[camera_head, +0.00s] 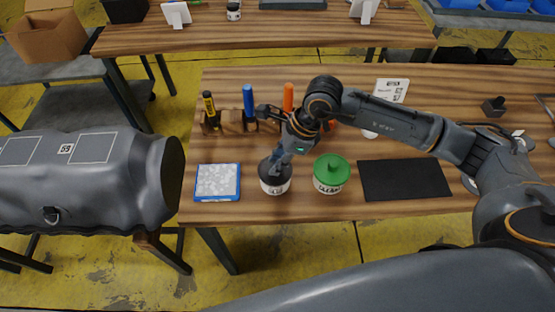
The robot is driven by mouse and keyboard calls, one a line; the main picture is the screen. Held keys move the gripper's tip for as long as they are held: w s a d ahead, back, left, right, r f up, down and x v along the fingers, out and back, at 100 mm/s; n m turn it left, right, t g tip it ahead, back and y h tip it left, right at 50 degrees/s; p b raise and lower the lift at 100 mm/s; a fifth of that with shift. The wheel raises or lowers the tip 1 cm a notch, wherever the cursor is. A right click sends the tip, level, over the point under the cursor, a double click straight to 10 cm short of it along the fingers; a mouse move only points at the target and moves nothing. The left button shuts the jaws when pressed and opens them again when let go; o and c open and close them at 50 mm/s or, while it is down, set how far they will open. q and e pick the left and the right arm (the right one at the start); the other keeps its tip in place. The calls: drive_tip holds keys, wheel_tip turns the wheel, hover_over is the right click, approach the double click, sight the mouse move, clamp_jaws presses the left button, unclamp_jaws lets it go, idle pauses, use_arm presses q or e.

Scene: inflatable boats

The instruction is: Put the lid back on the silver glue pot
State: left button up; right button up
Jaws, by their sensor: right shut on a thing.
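A silver pot (275,186) with a label stands near the front of the wooden table, left of a green-lidded pot (331,178). My right gripper (276,166) reaches down from the upper right to the top of the silver pot. It is shut on a dark lid (286,173) at the pot's mouth. The fingers hide part of the lid, and I cannot tell whether it is fully seated. My left gripper is not in view.
A blue-edged tray (218,198) lies left of the silver pot, and a black mat (420,180) lies right of the green-lidded pot. A wooden rack (232,126) with markers stands behind. A grey inflatable tube (120,190) is at the left.

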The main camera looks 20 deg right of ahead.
drive_tip(key=shift+b, duration=0.35)
idle(0.5)
idle(0.3)
drive_tip(key=o, duration=1.4)
drive_tip(key=shift+o, duration=0.2)
drive_tip(key=shift+r, duration=0.1)
drive_tip(key=shift+r+p, duration=1.7)
drive_tip(key=shift+r, duration=1.75)
clamp_jaws()
